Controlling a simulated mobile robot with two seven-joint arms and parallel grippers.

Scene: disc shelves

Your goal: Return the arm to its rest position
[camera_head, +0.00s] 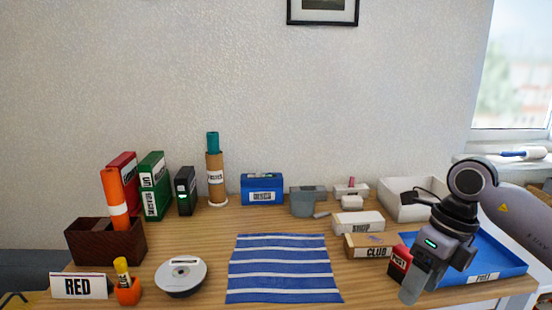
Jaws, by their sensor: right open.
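My right arm reaches in from the right, over the front right of the wooden table (205,240). Its gripper (412,288) points down, with the jaws open and seen nearly edge-on. It hangs in front of the blue tray (505,265) labelled POST and hides part of it. A small red box (399,262) shows just left of the gripper; I cannot tell whether they touch. My left gripper is not in view.
A striped blue cloth (280,268) lies at the middle front. A disc stack (181,276) and a RED sign (80,286) stand left. CLUB (371,245) and SHOP (358,223) boxes and a white tray (400,208) are near the arm. A window is at right.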

